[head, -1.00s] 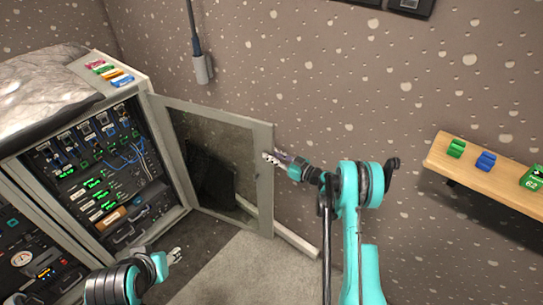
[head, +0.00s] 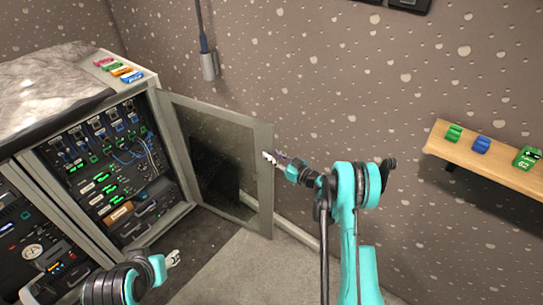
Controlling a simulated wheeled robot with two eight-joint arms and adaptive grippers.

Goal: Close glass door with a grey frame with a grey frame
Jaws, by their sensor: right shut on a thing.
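The glass door with a grey frame (head: 264,195) stands wide open, hinged at the right side of the equipment cabinet (head: 160,130). My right gripper (head: 270,157) is at the door's free edge, a little above mid-height, and is shut on the frame. Its fingertips overlap the frame in the head view. My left gripper (head: 173,258) is low in the picture, in front of the cabinet and away from the door. It is small here, and I cannot tell whether its fingers are apart.
The cabinet holds racks with lit green displays and cables. Coloured blocks (head: 122,71) lie on its top beside a grey cover (head: 50,85). A wooden shelf (head: 485,160) with green and blue blocks is on the right wall. Bare floor (head: 225,265) lies below the door.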

